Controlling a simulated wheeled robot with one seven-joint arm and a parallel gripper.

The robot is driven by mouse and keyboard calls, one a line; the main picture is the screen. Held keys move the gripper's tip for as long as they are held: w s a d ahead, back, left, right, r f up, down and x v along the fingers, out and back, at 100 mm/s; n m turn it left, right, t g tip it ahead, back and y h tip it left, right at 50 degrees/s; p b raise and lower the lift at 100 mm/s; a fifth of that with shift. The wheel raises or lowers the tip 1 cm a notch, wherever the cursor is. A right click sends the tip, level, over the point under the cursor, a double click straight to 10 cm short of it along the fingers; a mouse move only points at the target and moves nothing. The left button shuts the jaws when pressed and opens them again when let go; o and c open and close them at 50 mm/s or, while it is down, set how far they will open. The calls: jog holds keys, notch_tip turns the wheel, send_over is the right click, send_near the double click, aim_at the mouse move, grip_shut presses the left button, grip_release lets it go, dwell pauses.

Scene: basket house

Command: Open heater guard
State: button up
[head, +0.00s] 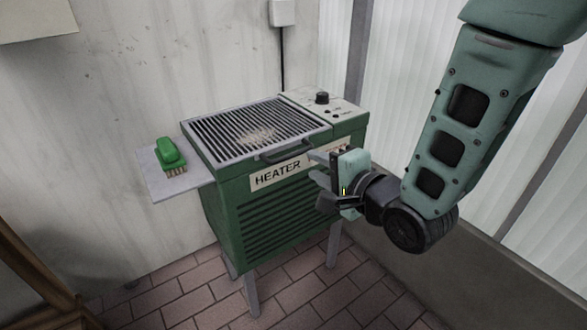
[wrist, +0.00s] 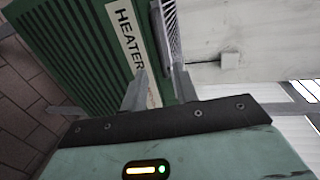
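The green heater (head: 262,185) stands on grey legs, with a white HEATER label on its front. Its guard, a flat grille of dark slats in a grey frame (head: 215,157), lies closed over the top. A dark bar handle (head: 285,153) sits at the guard's front edge. My gripper (head: 318,178) is in front of the heater's right front, below and right of the handle, with its fingers apart and nothing between them. In the wrist view, the heater front (wrist: 75,45) and the grille edge (wrist: 172,35) lie beyond my gripper (wrist: 160,85).
A green brush (head: 170,153) rests on a grey side shelf (head: 150,180) left of the heater. A control panel with a black knob (head: 322,97) is at the back right of its top. Walls stand close behind and right; tiled floor (head: 190,300) is clear in front.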

aim_at(295, 155)
jog(key=shift+w+f+b, duration=0.1)
jog(key=shift+f+b, duration=0.2)
jog(key=shift+b, duration=0.25)
jog(key=x, duration=0.8)
jog(key=shift+w+a+r+b, duration=0.15)
jog(key=shift+w+a+b, duration=0.05)
jog(key=shift+w+b, duration=0.1)
jog(key=shift+c, duration=0.2)
grip_shut()
